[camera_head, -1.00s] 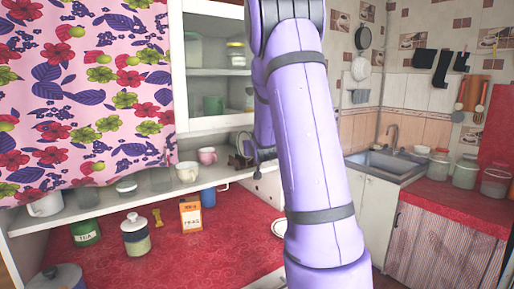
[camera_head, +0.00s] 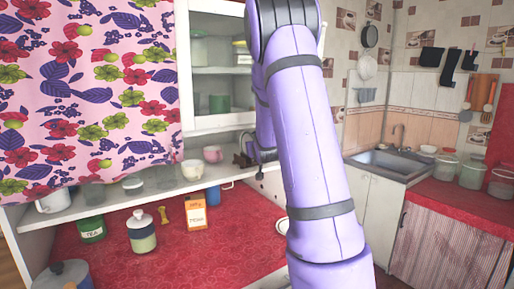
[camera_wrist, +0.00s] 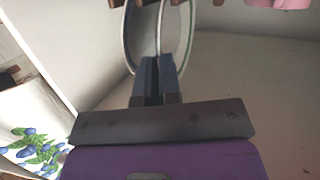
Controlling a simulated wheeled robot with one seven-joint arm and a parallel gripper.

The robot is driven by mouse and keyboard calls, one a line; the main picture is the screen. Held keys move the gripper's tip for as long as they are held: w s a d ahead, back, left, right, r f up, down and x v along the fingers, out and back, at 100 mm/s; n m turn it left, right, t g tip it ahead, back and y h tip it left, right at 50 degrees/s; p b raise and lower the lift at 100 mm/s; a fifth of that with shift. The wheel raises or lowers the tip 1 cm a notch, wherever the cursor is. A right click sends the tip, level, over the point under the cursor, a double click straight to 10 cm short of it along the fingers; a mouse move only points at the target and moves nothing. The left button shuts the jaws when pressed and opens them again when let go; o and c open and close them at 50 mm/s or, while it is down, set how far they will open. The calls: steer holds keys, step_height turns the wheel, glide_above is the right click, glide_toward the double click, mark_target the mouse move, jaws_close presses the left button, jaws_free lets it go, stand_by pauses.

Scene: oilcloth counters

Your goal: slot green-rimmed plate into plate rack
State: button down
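In the wrist view, my gripper (camera_wrist: 156,76) has its two dark fingers close together at the lower edge of a pale plate with a thin dark greenish rim (camera_wrist: 129,45). The plate stands upright, seen at a steep angle. A second rimmed curve lies right beside it; I cannot tell whether it is another plate. Brown wooden pegs of the plate rack (camera_wrist: 171,3) show at the top of this view, close to the plate's top. In the head view, the dark rack (camera_head: 241,160) stands on the shelf, partly behind my arm. My fingertips are hidden there.
The shelf (camera_head: 130,205) also holds a pink cup (camera_head: 212,153) and a cream cup (camera_head: 191,169) left of the rack. Below, the red counter (camera_head: 190,250) carries an orange-and-white box (camera_head: 195,213), jars and a blue mug. A cabinet (camera_head: 215,122) hangs above the shelf.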

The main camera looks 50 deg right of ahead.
steer(key=c, duration=1.2)
jaws_free()
steer(key=shift+c, duration=0.2)
steer(key=shift+s, duration=0.1)
steer(key=v, duration=1)
steer(key=shift+s+a, duration=0.2)
